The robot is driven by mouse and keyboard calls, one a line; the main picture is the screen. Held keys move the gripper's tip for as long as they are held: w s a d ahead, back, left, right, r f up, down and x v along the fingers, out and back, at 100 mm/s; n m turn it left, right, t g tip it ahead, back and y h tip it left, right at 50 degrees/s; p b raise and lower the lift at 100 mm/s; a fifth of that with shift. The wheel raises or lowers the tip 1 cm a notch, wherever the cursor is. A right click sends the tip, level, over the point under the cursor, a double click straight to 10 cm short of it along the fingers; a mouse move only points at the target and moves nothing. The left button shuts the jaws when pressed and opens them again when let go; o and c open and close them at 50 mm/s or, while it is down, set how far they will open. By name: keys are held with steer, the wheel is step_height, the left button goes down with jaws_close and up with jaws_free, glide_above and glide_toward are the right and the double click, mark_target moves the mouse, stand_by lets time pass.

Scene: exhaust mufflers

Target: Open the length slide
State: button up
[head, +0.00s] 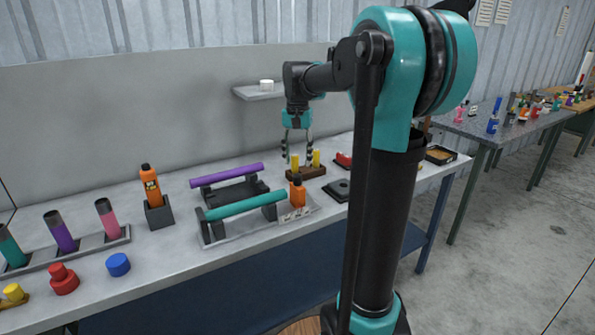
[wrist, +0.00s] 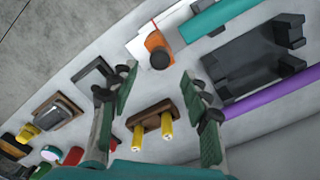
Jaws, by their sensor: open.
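My gripper (head: 297,152) points down over the workbench with its two fingers apart and nothing between them that I can see held. Below it is a dark wooden base (head: 306,173) with two upright yellow pegs (head: 316,158), likely the length slide, though no label confirms it. In the wrist view the wooden base (wrist: 152,115) and its yellow pegs (wrist: 166,124) appear between the open fingers (wrist: 158,83). The pegs stand a short distance apart. I cannot tell whether a finger touches them.
An orange bottle (head: 298,193) stands in front of the base, near a teal tube (head: 246,208) and a purple tube (head: 227,175) on stands. A black holder (head: 337,190) and a red item (head: 343,160) are to the right. A wall shelf (head: 258,92) is behind.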

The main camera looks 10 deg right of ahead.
step_height(320, 180, up, 5)
steer(key=shift+f, duration=0.15)
steer(key=s+d+f+n+t, duration=0.1)
steer(key=s+f+n+t, duration=0.3)
steer(key=s+f, duration=1.9)
step_height(320, 180, down, 4)
steer(key=shift+f+n, duration=0.1)
steer(key=shift+n, duration=0.6)
